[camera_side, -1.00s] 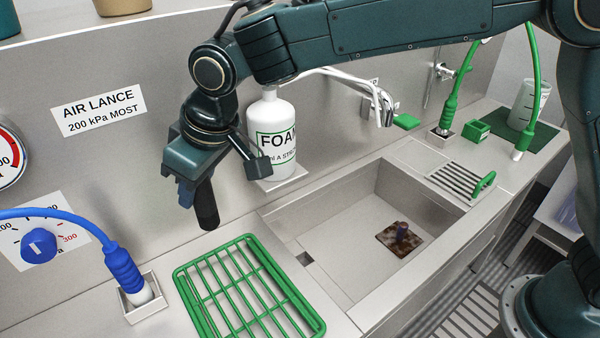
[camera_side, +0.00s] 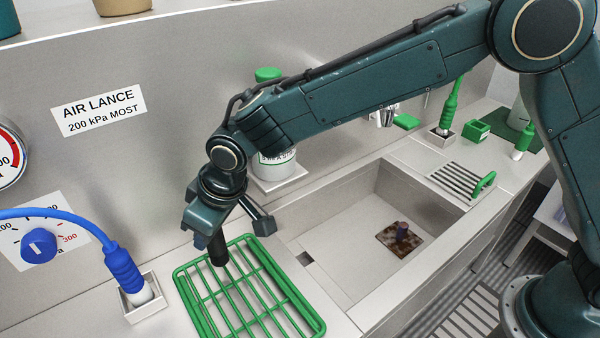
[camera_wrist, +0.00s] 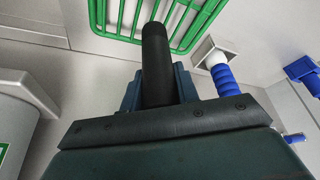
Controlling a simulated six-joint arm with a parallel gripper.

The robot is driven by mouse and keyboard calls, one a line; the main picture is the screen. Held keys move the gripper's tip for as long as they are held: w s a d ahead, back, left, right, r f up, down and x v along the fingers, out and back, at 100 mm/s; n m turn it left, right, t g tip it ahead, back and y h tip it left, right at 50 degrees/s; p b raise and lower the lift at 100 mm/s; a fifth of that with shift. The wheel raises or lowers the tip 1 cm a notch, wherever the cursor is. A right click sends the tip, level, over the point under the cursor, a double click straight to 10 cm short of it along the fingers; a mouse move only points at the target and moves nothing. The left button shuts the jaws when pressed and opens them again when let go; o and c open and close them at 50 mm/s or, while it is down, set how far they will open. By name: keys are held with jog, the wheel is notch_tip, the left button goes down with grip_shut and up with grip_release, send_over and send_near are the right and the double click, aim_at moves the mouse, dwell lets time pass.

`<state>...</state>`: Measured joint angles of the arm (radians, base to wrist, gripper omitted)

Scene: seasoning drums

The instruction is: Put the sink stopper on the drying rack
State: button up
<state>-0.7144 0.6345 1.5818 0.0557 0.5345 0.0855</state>
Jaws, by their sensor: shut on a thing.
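My gripper (camera_side: 208,238) is shut on a black cylinder that looks like the sink stopper (camera_side: 218,253). The stopper points downward, close to upright, over the back left part of the green wire drying rack (camera_side: 262,318). I cannot tell whether its lower end touches the bars. In the wrist view the stopper (camera_wrist: 157,55) sticks out from between the fingers of my gripper (camera_wrist: 158,92), with the rack (camera_wrist: 123,38) beyond its end. The rack lies flat on the counter left of the sink, with nothing else on it.
A white foam bottle (camera_side: 276,165) stands behind my gripper. A blue hose nozzle (camera_side: 124,270) sits in a holder left of the rack. A smaller rack (camera_side: 458,180) lies beyond the sink.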

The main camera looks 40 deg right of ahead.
jog(key=shift+f, duration=0.9)
jog(key=shift+f, duration=0.1)
jog(key=o, duration=1)
jog(key=shift+v, duration=6.15)
jog(key=shift+w, duration=0.1)
